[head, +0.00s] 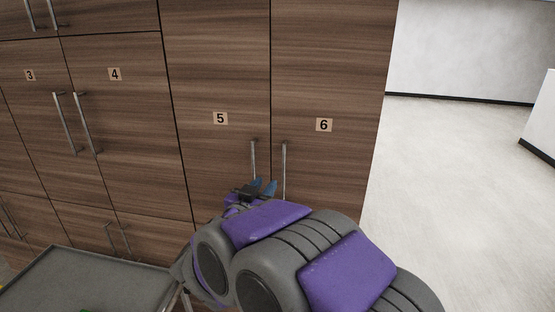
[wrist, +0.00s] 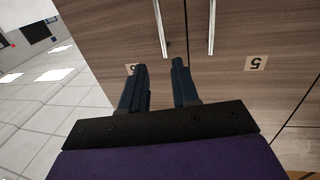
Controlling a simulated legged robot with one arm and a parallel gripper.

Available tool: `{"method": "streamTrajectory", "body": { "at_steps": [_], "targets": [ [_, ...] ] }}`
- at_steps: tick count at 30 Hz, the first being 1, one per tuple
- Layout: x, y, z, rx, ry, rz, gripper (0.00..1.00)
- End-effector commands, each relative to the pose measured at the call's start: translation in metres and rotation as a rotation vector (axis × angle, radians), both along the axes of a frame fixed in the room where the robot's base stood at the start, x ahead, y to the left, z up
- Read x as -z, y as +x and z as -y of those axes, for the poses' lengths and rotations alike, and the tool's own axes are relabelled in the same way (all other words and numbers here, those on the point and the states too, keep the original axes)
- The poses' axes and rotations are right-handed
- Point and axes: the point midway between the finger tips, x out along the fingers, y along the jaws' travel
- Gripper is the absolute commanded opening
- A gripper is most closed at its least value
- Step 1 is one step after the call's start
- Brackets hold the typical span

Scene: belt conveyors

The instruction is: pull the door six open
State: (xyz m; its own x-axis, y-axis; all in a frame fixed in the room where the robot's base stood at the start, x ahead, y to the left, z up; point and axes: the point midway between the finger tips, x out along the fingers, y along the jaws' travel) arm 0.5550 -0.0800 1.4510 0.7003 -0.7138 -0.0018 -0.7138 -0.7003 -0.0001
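Door six (head: 330,80) is a tall brown wood-grain door at the right end of the cabinet, labelled 6, and looks shut. Its vertical metal bar handle (head: 284,170) is near its left edge. My gripper (head: 262,188) is in front of the lower part of the two handles. In the wrist view, which looks upside down, my gripper (wrist: 159,67) is open with two dark fingers apart. The door six handle (wrist: 160,28) lies just beyond the fingertips, in line with the gap. I see nothing held. A finger partly hides the 6 label.
Door five (head: 215,70), with its own bar handle (head: 254,160), is directly left of door six. A grey tray-like surface (head: 85,285) is at the lower left. Open pale floor (head: 460,200) lies to the right of the cabinet.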

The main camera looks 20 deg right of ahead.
Motion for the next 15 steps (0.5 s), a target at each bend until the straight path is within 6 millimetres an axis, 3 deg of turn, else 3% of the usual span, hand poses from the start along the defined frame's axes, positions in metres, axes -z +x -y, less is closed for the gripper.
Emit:
{"method": "streamTrajectory", "body": {
  "at_steps": [11, 15],
  "targets": [
    [-0.001, 0.046, 0.032, 0.002, -0.011, 0.003, 0.30],
    [0.001, 0.066, 0.053, 0.000, -0.009, -0.001, 0.30]
  ]
}}
